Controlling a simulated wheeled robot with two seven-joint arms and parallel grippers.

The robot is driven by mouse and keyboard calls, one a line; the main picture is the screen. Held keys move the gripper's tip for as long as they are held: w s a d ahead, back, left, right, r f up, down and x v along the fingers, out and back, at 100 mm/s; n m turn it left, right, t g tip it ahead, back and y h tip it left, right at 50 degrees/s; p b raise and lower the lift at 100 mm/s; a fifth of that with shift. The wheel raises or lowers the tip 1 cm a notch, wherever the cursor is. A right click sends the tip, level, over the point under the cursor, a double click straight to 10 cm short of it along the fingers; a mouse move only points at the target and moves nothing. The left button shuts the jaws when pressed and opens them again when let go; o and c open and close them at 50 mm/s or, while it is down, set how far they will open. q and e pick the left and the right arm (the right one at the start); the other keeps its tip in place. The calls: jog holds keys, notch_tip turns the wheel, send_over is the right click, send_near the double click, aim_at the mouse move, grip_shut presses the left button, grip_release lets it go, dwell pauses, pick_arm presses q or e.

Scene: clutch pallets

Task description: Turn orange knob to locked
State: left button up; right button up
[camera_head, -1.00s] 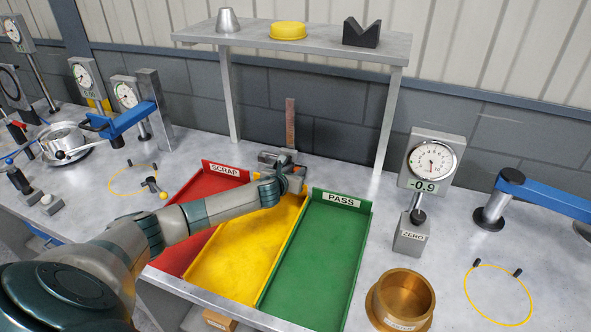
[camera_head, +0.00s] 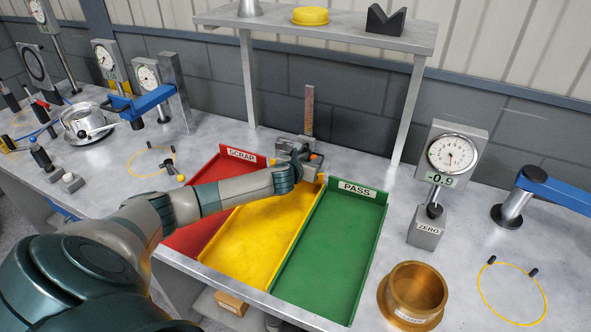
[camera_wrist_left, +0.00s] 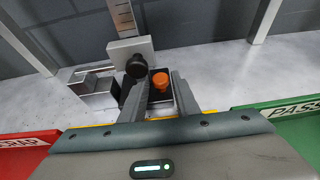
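The orange knob (camera_wrist_left: 160,80) shows in the left wrist view as a small round cap on a dark block of a metal fixture (camera_wrist_left: 127,52). A black knob (camera_wrist_left: 137,66) sits close to its left. My left gripper (camera_wrist_left: 159,84) is open, with its two grey fingers on either side of the orange knob in that view. I cannot tell whether they touch it. In the head view the left gripper (camera_head: 308,160) is at the fixture behind the yellow tray (camera_head: 245,248); a bit of the orange knob (camera_head: 316,157) shows beside it. My right gripper is out of view.
A red SCRAP tray (camera_head: 196,238) and a green PASS tray (camera_head: 330,250) flank the yellow one. An upright ruler (camera_head: 309,108) rises from the fixture under a shelf (camera_head: 330,35). A dial gauge (camera_head: 452,155) and a brass ring (camera_head: 413,290) stand at right.

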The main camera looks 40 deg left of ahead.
pick_arm(q)
jog(key=b+v, duration=0.3)
jog(key=v, duration=1.3)
jog(key=shift+s+b, duration=0.3)
jog(key=shift+b, duration=0.05)
